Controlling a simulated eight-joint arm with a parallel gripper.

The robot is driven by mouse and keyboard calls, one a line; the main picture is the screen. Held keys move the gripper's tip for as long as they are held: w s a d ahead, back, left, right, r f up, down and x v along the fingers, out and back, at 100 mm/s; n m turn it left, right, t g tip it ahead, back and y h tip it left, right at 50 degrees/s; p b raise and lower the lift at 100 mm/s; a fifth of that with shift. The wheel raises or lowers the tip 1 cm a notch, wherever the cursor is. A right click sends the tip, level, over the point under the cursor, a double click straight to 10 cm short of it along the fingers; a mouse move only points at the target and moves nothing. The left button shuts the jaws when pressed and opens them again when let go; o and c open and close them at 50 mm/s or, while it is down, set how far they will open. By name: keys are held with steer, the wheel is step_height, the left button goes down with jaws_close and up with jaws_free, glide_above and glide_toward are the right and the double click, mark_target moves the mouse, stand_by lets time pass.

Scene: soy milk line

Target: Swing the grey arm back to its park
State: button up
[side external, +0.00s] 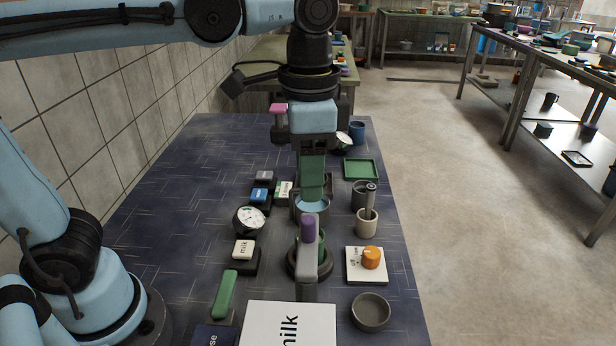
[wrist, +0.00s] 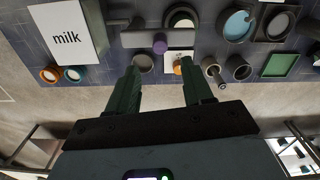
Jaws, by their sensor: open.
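The grey arm (side external: 306,265) with a purple knob (side external: 308,228) shows in the side view, in front of a dark round stand, with the white milk box nearer the camera. In the wrist view the grey arm (wrist: 135,39) is a bar near the top, with the purple knob (wrist: 159,45) at its lower edge. My gripper (side external: 312,196) has green fingers and points down, beyond the knob in the side view. In the wrist view my gripper (wrist: 158,84) is open with nothing between its fingers. I cannot pick out the park.
A white milk box (side external: 290,325), a grey bowl (side external: 370,312) and an orange dial (side external: 371,257) on a white plate are close by. A cup with blue contents (side external: 312,206) stands behind the arm. A gauge (side external: 249,220) is to the left, a green tray (side external: 361,168) behind right.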

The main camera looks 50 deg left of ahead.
mark_target(309, 219)
step_height(309, 219, down, 10)
steer(key=shift+r, duration=0.2)
stand_by(0.4)
jaws_close()
